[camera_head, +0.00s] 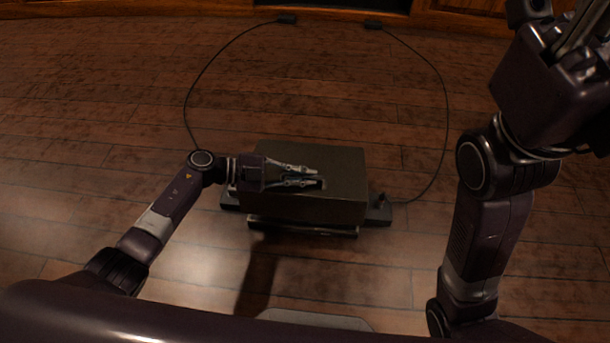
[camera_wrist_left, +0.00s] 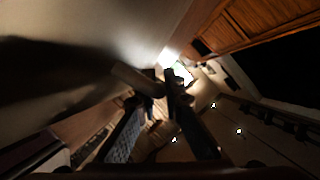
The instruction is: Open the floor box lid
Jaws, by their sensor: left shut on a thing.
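The floor box (camera_head: 345,200) is a dark, boxy block on the wooden floor, at the middle of the head view. Its top (camera_head: 330,158) looks flat and level, and no opening into it shows. My left gripper (camera_head: 316,178) reaches in from the left over the top of the box. Its fingers are shut on a small part at the top, apparently the lid handle, mostly hidden by the fingers. My right gripper (camera_head: 575,35) is raised at the upper right, partly cut off.
Dark cables (camera_head: 187,95) curve from both sides of the box to small plugs (camera_head: 286,19) near the far wall. A low dark base (camera_head: 378,213) sticks out beside the box. The surrounding wooden floor (camera_head: 90,90) is mostly clear.

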